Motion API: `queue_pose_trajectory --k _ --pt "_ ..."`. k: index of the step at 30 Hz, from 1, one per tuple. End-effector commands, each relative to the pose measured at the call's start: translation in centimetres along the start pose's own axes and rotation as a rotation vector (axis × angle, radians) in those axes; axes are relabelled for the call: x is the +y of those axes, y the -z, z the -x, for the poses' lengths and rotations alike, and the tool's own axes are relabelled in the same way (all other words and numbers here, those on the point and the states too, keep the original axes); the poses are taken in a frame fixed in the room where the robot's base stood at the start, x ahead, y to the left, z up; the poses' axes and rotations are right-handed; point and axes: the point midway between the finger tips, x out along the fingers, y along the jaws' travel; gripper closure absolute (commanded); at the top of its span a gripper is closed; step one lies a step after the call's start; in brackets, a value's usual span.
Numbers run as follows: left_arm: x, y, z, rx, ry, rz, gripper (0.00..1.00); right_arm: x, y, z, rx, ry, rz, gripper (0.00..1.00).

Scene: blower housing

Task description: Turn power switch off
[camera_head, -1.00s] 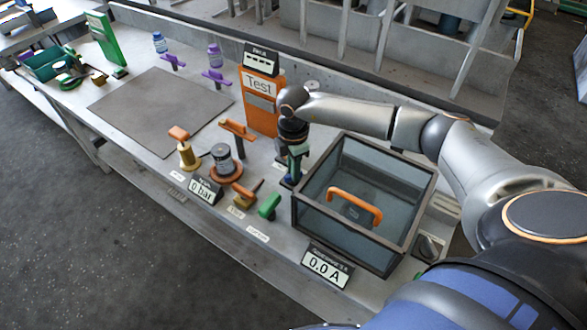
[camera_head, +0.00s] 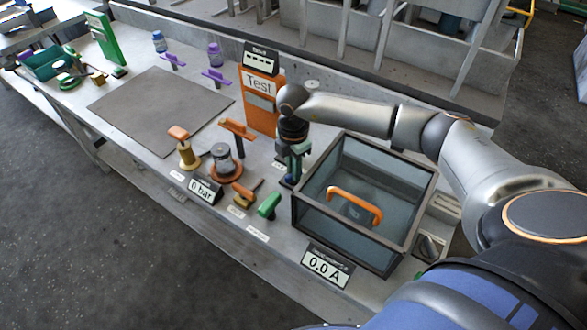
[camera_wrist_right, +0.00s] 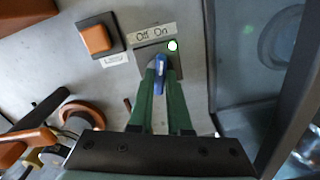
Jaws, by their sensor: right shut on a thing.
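The power switch (camera_wrist_right: 160,75) has a blue lever on a dark plate, under a label (camera_wrist_right: 152,35) reading "Off On". A bright white dot with a green rim (camera_wrist_right: 173,46) is lit at the plate's upper right, below "On". My right gripper (camera_wrist_right: 161,80), with green fingers, is shut on the blue lever, one finger on each side. In the head view my right gripper (camera_head: 291,176) points down at the bench, just left of the glass box, and hides most of the switch. My left gripper is not in view.
A dark-framed glass box (camera_head: 322,232) with an orange handle stands close right of my gripper. An orange Test panel (camera_head: 256,112) stands behind it. A green handle (camera_head: 268,206) and a gauge reading 0 bar (camera_head: 206,191) are to the left. A display (camera_head: 325,267) reads 0.0 A.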

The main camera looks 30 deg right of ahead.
Motion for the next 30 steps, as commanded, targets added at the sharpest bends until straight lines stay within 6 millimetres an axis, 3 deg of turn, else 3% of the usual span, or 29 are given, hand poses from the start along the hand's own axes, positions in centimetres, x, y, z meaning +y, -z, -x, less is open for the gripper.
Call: queue_pose_trajectory --k 18,30 --pt "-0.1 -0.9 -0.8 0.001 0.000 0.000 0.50 0.1 0.1 0.0 0.002 -0.002 0.566 1.00" --pt "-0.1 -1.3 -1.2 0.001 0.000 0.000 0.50 0.1 0.0 0.1 0.000 -0.002 0.805 1.00"
